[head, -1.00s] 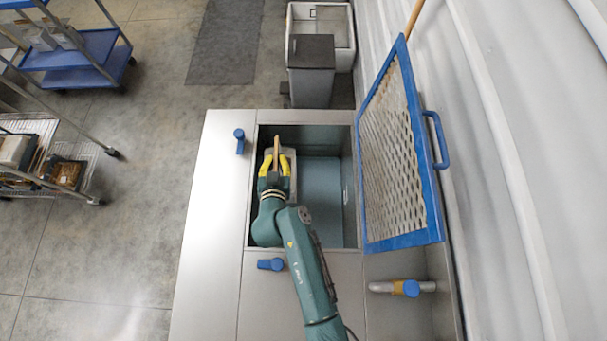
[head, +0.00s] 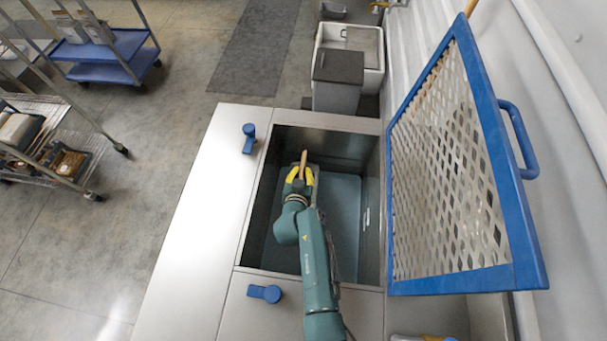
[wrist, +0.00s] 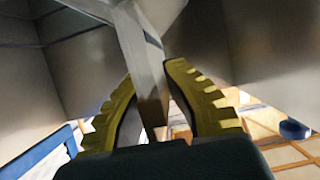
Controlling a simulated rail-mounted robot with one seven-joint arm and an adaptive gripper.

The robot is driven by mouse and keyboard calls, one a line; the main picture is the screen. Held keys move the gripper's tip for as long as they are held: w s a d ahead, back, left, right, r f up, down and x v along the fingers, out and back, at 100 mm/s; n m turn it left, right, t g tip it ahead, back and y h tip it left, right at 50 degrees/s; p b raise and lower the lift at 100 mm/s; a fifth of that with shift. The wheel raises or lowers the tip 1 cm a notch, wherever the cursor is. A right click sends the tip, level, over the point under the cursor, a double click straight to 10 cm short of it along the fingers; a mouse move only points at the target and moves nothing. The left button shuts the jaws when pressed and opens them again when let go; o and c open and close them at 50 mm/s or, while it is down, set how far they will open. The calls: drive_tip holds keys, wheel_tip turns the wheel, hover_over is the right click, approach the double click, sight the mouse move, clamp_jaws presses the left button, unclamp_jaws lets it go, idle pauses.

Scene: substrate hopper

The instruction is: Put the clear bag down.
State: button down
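The hopper (head: 354,239) is an open steel bin with a blue-grey floor, seen in the head view. My gripper (head: 302,174) has yellow fingers and is inside the hopper opening, left of its middle and toward its far end. Its fingers are close together around a thin tan-and-grey piece that sticks up between them. In the wrist view, the yellow fingers (wrist: 153,112) close on a folded, greyish, partly see-through strip, which looks like the clear bag (wrist: 140,50). The rest of the bag is mostly hidden behind the gripper, and I cannot tell whether it touches the hopper floor.
The blue-framed mesh lid (head: 455,170) stands open at the right of the hopper. Blue latches (head: 249,138) sit on the steel rim. A grey bin (head: 338,80) stands beyond the far end. Carts (head: 100,60) are at the left; the floor between is clear.

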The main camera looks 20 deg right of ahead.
drive_tip(key=f+b, duration=0.3)
drive_tip(key=shift+w+f, duration=0.1)
drive_tip(key=shift+w, duration=0.15)
drive_tip(key=c, duration=1.3)
unclamp_jaws()
drive_tip(key=shift+s+f, duration=0.15)
drive_tip(key=shift+f, duration=0.05)
drive_tip(key=shift+c, duration=0.2)
drive_tip(key=shift+r, duration=0.1)
